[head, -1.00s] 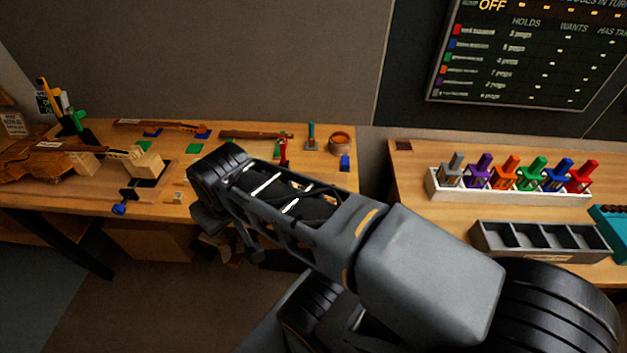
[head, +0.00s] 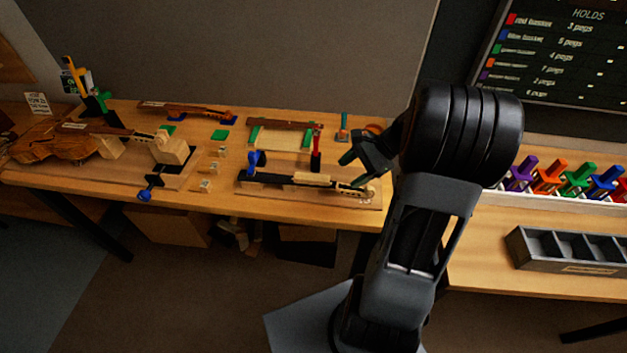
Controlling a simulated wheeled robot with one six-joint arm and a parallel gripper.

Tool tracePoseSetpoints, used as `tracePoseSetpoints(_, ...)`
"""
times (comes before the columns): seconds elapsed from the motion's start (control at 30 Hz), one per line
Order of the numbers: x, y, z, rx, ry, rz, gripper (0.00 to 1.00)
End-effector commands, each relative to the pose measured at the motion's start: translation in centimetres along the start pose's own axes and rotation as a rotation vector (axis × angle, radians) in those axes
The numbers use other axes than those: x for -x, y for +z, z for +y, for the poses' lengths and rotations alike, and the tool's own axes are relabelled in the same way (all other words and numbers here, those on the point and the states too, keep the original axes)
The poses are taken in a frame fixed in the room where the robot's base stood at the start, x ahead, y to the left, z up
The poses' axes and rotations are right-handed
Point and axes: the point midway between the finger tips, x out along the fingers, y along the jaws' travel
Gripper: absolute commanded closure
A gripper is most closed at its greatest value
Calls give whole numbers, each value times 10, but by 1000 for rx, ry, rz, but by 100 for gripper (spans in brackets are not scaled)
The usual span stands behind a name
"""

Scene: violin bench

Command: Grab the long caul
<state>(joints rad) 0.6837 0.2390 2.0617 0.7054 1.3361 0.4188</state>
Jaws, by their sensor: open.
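A long brown wooden strip (head: 279,124) lies across green supports at the back of the left bench, and may be the long caul; I cannot tell for sure. A shorter pale strip (head: 313,178) lies on the dark neck piece (head: 280,181) in the front fixture. My gripper (head: 350,170) is open and empty, above the right end of this fixture, to the right of and nearer than the brown strip. My wrist and arm hide the bench's right end.
A violin body (head: 50,148) sits at the left. Another neck (head: 185,110) lies on blue supports at the back. A red upright clamp (head: 316,150) stands between the brown strip and my gripper. Small pale blocks (head: 210,167) lie mid-bench. A grey divided tray (head: 570,250) is at the right.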

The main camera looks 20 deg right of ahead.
Motion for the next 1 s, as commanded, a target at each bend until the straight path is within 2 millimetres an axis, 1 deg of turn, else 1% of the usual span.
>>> tracePoseSetpoints(0.03,3,-23,1,-107,-55,-62,38)
tracePoseSetpoints(0.1,9,-46,1,-224,-124,-139,38)
tracePoseSetpoints(0.2,17,-73,2,-347,-206,-227,38)
tracePoseSetpoints(0.3,23,-92,5,-429,-265,-290,38)
tracePoseSetpoints(0.37,24,-99,6,-460,-288,-317,38)
tracePoseSetpoints(0.47,19,-103,4,-490,-309,-343,38)
tracePoseSetpoints(0.8,-32,-90,-17,-497,-312,-349,38)
tracePoseSetpoints(0.9,-41,-88,-21,-495,-314,-348,38)
tracePoseSetpoints(1.0,-47,-87,-24,-496,-315,-347,38)
